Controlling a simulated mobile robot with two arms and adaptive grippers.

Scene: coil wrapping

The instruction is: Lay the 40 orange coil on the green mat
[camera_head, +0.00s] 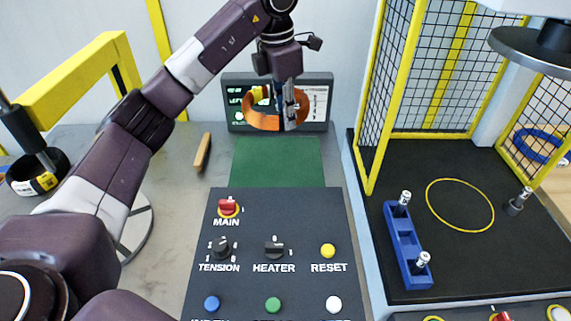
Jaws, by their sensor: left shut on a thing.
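My left gripper (293,112) is shut on the orange coil (262,121), a ring that hangs tilted in the air in front of a dark screen. The gripper hides part of the coil's right side. The green mat (278,163) lies flat on the grey table just behind the control panel, below the coil in the picture. The mat is bare. My right gripper is not in view.
A control panel (234,294) with knobs and buttons stands at the front. The screen (318,101) stands behind the mat. A wooden stick (202,152) lies left of it. At right, a yellow-framed mesh cage (377,120) borders a black work surface with a blue holder (405,246).

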